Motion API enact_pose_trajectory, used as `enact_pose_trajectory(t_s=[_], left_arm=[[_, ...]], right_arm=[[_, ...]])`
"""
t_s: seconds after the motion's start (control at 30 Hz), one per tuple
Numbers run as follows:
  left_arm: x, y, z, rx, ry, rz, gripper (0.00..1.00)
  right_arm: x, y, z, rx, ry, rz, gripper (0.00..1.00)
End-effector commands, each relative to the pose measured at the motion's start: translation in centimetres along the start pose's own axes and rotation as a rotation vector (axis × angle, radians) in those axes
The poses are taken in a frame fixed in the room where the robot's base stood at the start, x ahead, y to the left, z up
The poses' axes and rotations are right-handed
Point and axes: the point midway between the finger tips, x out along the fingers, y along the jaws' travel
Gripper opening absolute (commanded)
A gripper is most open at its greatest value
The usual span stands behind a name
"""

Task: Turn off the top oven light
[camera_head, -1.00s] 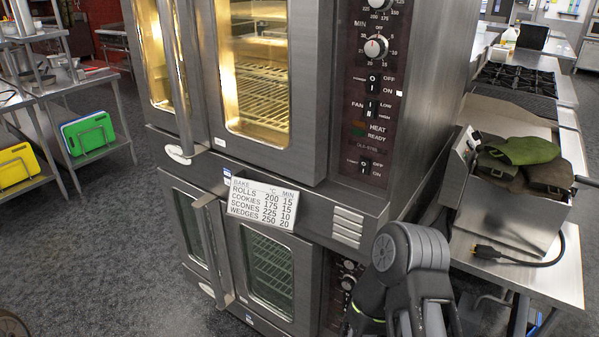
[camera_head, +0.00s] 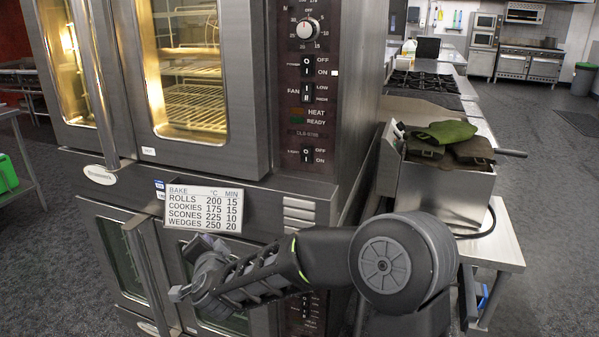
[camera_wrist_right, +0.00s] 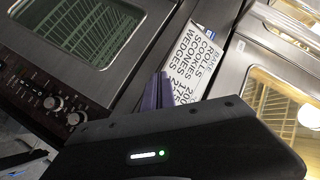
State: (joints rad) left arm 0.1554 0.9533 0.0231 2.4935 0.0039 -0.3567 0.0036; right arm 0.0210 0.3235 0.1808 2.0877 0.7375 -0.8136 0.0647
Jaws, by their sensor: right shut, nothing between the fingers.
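The top oven (camera_head: 190,90) is lit yellow inside. Its dark control panel (camera_head: 309,110) has a light switch (camera_head: 307,154) at the bottom, marked OFF above and ON below; its position is too small to tell. My right arm reaches across from the lower right. My right gripper (camera_head: 206,243) is shut and empty, in front of the lower oven, just under the bake sign, below and left of the switch. In the right wrist view its closed fingers (camera_wrist_right: 157,92) show beside the sign. The lit top oven (camera_wrist_right: 270,105) is at right there. My left gripper is not in view.
The bake sign (camera_head: 203,208) hangs between the ovens. The lower oven (camera_head: 190,265) has its own knobs (camera_wrist_right: 58,104). A vertical door handle (camera_head: 98,85) stands out from the top oven. A steel fryer (camera_head: 437,185) with green mitts stands to the right.

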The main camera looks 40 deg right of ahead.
Motion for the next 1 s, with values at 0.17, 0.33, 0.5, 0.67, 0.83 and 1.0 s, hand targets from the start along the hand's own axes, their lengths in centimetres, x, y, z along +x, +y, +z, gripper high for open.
enact_pose_trajectory(t_s=[0.17, 0.33, 0.5, 0.67, 0.83, 1.0], left_arm=[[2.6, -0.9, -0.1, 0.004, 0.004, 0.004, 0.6], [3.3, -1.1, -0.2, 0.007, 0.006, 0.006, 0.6], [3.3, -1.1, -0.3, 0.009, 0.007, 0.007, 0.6], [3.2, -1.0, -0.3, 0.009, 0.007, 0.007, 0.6], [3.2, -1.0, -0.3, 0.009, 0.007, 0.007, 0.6], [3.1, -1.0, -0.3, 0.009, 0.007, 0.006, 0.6]], right_arm=[[-3.2, -4.3, -13.2, 0.369, 0.357, -0.012, 0.0], [-8.0, -3.8, -20.7, 0.662, 0.586, 0.058, 0.0], [-10.0, -2.5, -22.5, 0.772, 0.673, 0.118, 0.0], [-10.2, -2.3, -22.7, 0.783, 0.681, 0.127, 0.0], [-10.1, -2.3, -22.6, 0.78, 0.68, 0.126, 0.0], [-9.7, -2.1, -22.9, 0.779, 0.68, 0.126, 0.0]])
